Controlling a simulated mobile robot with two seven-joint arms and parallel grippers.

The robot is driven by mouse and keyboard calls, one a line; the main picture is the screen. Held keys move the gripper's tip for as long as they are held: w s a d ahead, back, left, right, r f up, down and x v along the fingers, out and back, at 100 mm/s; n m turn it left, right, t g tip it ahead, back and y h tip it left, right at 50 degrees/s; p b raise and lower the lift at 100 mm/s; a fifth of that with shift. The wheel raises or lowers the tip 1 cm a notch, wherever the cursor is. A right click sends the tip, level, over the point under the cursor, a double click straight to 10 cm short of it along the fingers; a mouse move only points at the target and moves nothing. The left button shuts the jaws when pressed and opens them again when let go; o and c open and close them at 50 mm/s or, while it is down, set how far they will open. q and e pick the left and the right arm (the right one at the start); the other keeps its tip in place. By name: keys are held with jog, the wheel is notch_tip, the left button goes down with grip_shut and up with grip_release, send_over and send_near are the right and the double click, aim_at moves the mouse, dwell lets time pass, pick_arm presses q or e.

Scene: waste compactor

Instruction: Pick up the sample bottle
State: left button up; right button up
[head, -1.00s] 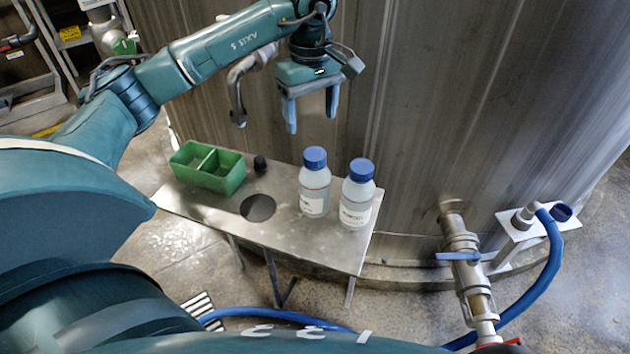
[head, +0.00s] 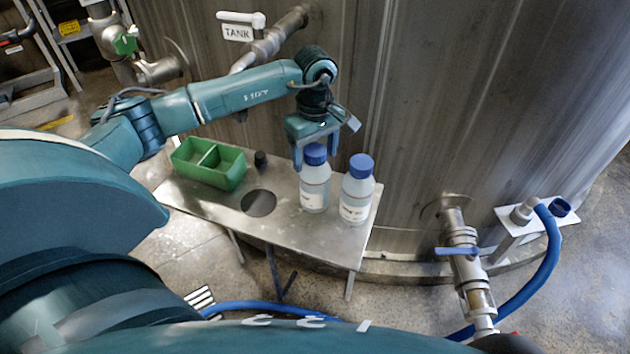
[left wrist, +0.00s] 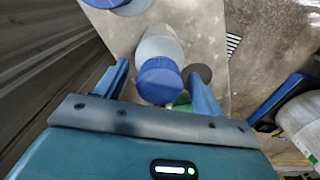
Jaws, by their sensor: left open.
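Two white bottles with blue caps stand upright on a metal shelf (head: 290,237): a left bottle (head: 314,192) and a right bottle (head: 356,199). Both look alike; their labels are too small to read, so I cannot tell which is the sample bottle. My left gripper (head: 316,158) is open, pointing down over the left bottle. In the left wrist view, that bottle's blue cap (left wrist: 160,82) lies between the two fingers, with gaps on both sides. The other bottle's cap (left wrist: 108,3) is at the top edge. My right gripper is not in view.
A green divided tray (head: 208,166) and a small black object (head: 261,161) are left of the bottles. A round dark hole (head: 258,203) is in the shelf. The tank wall (head: 430,110) rises behind. A valve (head: 460,250) and blue hose (head: 548,270) are at right.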

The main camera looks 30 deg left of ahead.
pick_arm(q)
grip_shut()
dwell(0.7)
jog(key=shift+r, duration=0.1)
